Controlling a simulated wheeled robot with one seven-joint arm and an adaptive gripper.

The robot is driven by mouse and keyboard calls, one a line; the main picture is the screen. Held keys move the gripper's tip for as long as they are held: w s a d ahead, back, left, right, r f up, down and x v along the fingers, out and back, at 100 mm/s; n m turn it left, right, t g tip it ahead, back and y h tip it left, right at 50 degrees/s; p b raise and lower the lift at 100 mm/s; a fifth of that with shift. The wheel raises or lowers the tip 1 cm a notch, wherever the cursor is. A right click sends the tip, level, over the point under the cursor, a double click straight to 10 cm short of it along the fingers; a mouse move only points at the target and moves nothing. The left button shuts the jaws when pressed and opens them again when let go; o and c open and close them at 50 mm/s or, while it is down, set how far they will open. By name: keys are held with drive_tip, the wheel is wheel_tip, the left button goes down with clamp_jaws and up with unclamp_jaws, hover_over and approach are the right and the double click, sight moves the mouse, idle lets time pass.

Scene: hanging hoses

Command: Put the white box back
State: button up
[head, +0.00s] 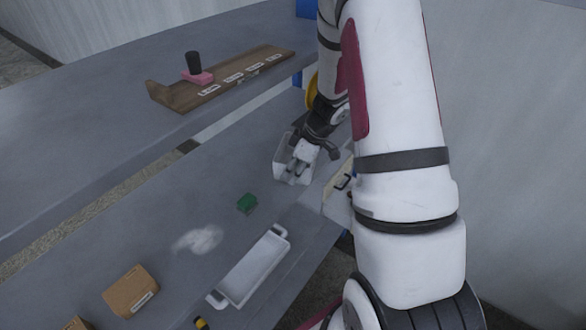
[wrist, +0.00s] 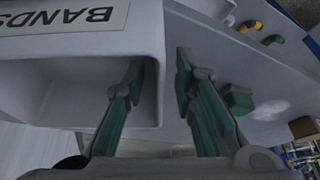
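The white box (head: 281,158) is an open bin near the far right of the grey table in the head view, partly hidden by my gripper. In the wrist view the box (wrist: 60,55) fills the left side, its mouth facing me, with an upside-down "BANDS" label. My gripper (head: 297,168) is at the box. Whether the box rests on the table or is slightly lifted I cannot tell.
A green block (head: 246,203) and a white handled tray (head: 254,268) lie nearer. A brown labelled box (head: 130,291) is at the lower left. A wooden rack (head: 225,80) with labels and a pink-and-black item (head: 196,69) stands on the far table.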

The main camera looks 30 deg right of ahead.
drive_tip(key=b+v, duration=0.1)
drive_tip(key=v, duration=1.1)
idle(0.4)
